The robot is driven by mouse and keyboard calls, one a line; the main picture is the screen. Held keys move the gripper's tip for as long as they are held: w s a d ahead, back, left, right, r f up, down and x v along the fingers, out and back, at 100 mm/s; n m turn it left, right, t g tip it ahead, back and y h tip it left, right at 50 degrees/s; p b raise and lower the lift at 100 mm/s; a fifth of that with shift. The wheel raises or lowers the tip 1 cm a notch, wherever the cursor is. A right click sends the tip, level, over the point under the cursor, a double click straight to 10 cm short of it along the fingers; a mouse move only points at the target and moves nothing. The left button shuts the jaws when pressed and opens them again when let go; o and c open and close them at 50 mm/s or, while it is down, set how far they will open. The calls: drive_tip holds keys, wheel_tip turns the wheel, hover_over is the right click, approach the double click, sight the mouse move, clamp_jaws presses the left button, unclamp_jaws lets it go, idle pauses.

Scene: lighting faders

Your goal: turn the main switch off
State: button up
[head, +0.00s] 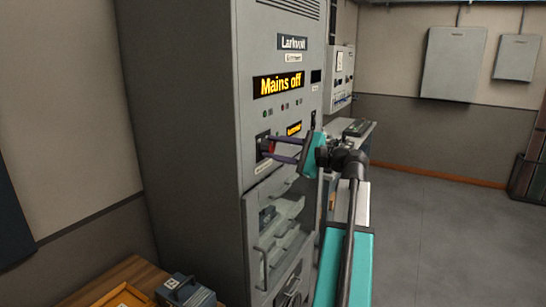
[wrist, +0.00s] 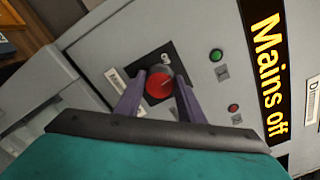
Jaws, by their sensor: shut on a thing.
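The main switch is a red rotary knob on a black square plate on the front of the tall grey cabinet (head: 185,110). In the wrist view the red knob (wrist: 158,86) sits between the two purple fingers of my gripper (wrist: 161,82), one on each side. In the head view my gripper (head: 273,147) reaches the knob from the right and is shut on it; the fingers partly cover it. The display (head: 278,84) above reads "Mains off" in yellow, and it also shows in the wrist view (wrist: 266,75).
Green (wrist: 216,55) and red (wrist: 233,108) indicators sit between knob and display. Below the switch are drawer-like units with handles (head: 275,240). A wooden table (head: 140,270) with a grey-blue box (head: 185,290) stands at lower left. The floor (head: 440,230) at right is clear.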

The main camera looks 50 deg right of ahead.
drive_tip(key=n+b, duration=0.3)
drive_tip(key=n, duration=0.1)
drive_tip(key=shift+a+f, duration=0.1)
drive_tip(key=shift+f, duration=0.15)
drive_tip(key=shift+n+b, duration=1.45)
drive_tip(key=shift+n, duration=0.35)
drive_tip(key=o, duration=1)
drive_tip(key=shift+a+r, duration=0.1)
drive_tip(key=shift+o, duration=0.2)
drive_tip(key=shift+s, duration=0.1)
